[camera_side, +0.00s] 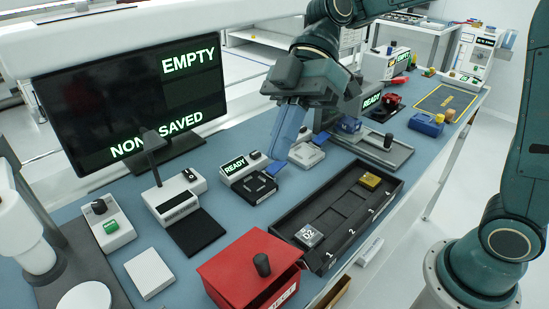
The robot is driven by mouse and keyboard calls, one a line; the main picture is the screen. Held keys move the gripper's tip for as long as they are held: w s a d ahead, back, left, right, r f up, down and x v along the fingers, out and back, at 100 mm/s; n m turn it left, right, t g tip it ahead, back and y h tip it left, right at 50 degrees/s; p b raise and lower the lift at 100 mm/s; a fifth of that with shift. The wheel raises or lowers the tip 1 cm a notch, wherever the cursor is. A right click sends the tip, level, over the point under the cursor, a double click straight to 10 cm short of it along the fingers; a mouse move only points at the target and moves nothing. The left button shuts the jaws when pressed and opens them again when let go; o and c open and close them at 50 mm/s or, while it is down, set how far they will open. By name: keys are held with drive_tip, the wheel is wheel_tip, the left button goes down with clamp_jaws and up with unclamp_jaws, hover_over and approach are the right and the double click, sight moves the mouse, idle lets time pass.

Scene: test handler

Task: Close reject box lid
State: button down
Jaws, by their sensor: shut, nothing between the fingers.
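The red reject box (222,292) stands at the front edge of the bench, with part of a white label on its right face. Its red lid (232,262), with a dark upright knob (262,265), lies over the top of the box. I cannot tell whether it is fully seated. My gripper (279,157) has blue fingers, pointing down and shut with nothing between them. It is over the middle of the bench, above and behind the box, well apart from the lid. The bottom of the box is cut off by the picture edge.
A black tray (335,215) with numbered slots lies right of the box, holding a grey block (309,235) and a gold block (370,180). A READY tester (247,175) stands below the gripper. A monitor (130,105) stands behind. A white pad (149,272) lies left of the box.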

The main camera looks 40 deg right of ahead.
hover_over(267, 258)
drive_tip(key=w+d, duration=0.2)
drive_tip(key=w, duration=0.1)
wheel_tip(267, 258, down, 6)
drive_tip(key=f, duration=0.2)
drive_tip(key=shift+s+a+f, duration=0.35)
drive_tip(key=shift+s, duration=0.05)
drive_tip(key=shift+s+f, duration=0.2)
drive_tip(key=shift+f, duration=0.55)
drive_tip(key=shift+s, duration=0.1)
drive_tip(key=shift+s+f+n+t, duration=0.3)
drive_tip(key=shift+s+f+t, duration=0.1)
drive_tip(key=shift+s+f, duration=0.75)
drive_tip(key=shift+f, duration=0.25)
drive_tip(key=shift+r, duration=0.15)
